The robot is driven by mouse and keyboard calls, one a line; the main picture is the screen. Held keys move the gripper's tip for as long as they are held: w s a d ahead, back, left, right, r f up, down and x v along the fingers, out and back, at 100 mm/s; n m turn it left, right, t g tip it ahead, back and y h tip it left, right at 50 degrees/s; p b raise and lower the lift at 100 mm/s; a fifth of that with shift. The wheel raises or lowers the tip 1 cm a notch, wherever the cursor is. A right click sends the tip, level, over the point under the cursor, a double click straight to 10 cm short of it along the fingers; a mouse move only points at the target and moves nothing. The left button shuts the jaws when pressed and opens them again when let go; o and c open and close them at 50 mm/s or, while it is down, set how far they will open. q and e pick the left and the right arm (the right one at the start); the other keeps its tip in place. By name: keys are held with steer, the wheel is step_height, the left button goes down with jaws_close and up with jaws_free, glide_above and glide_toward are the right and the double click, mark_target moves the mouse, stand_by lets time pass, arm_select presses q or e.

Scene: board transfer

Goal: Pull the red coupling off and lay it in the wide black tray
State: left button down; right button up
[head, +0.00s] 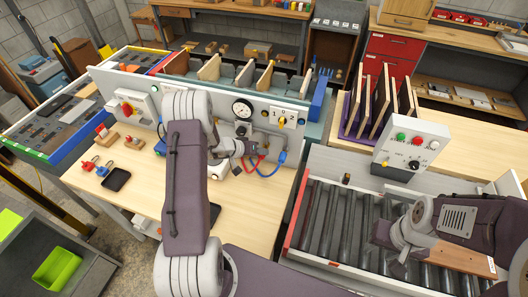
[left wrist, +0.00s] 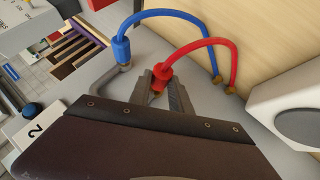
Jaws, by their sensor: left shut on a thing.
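The red coupling (left wrist: 162,76) sits between the fingers of my left gripper (left wrist: 166,92), which is shut on it in the left wrist view. A red hose runs from its upper end. The fingers and wrist hide its lower end, so I cannot tell whether it is still on a fitting. In the head view, my left gripper (head: 250,149) is at the front of the grey panel (head: 215,103). A black tray (head: 116,180) lies on the wooden bench top to the left. My right gripper (head: 390,250) is over the roller conveyor, its fingers unclear.
A blue coupling (left wrist: 121,50) with a blue hose is on a fitting beside the red one. A white block (left wrist: 290,110) stands close on the right. Small red-handled parts (head: 90,164) lie near the tray. The bench's front left is mostly clear.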

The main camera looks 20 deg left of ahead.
arm_select(q)
steer(key=shift+s+f, duration=0.15)
steer(key=shift+s, duration=0.45)
steer(key=shift+s+b, duration=0.4)
steer(key=shift+b, duration=0.2)
steer(key=shift+s, duration=0.1)
steer(key=s+b, duration=0.4)
steer(key=shift+s+d, duration=0.2)
